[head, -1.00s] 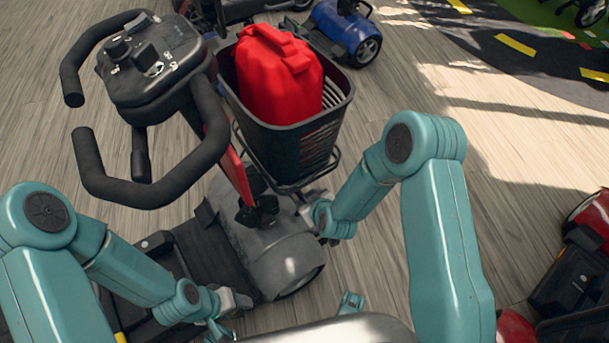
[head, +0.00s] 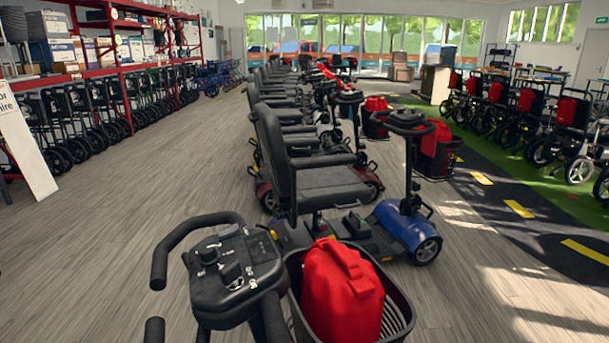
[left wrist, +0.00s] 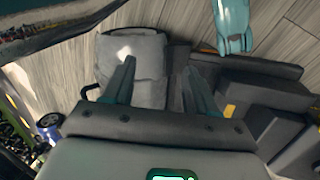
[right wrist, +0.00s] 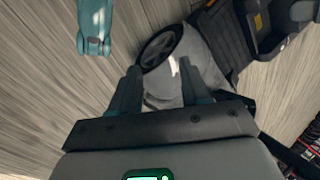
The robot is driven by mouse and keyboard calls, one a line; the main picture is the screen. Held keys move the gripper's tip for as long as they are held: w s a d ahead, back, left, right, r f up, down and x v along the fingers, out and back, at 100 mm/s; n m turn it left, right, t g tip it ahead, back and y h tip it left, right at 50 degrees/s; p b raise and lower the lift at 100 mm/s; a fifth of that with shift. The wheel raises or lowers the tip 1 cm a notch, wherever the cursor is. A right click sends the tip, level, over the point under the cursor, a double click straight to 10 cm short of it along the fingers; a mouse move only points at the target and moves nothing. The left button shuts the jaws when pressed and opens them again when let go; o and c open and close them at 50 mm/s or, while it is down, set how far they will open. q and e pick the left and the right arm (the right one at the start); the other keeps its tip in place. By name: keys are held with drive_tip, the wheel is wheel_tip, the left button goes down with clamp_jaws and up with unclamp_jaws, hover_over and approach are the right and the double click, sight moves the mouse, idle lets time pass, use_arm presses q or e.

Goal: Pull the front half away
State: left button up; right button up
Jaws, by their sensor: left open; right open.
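The front half of the near grey scooter shows in the head view by its black tiller and handlebar (head: 235,270), with a black basket (head: 398,310) holding a red container (head: 342,295). Its grey front body (left wrist: 135,50) and dark footplate (left wrist: 262,95) show in the left wrist view. The right wrist view shows the grey body (right wrist: 192,58) and a front wheel (right wrist: 160,48). My left gripper (left wrist: 158,66) is open, its fingers pointing at the grey body and footplate. My right gripper (right wrist: 160,67) is open and empty, facing the body near the wheel. Contact cannot be judged. Neither gripper shows in the head view.
A blue scooter (head: 405,230) stands just beyond, heading a row of parked scooters. Wheelchairs stand on green flooring at right. The wooden floor (head: 130,240) at left is clear.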

use_arm(q)
wheel_tip(320, 180, up, 23)
drive_tip(key=p, duration=2.1)
drive_tip(key=shift+s, duration=0.15)
use_arm(e)
wheel_tip(320, 180, up, 23)
drive_tip(key=shift+s, duration=0.1)
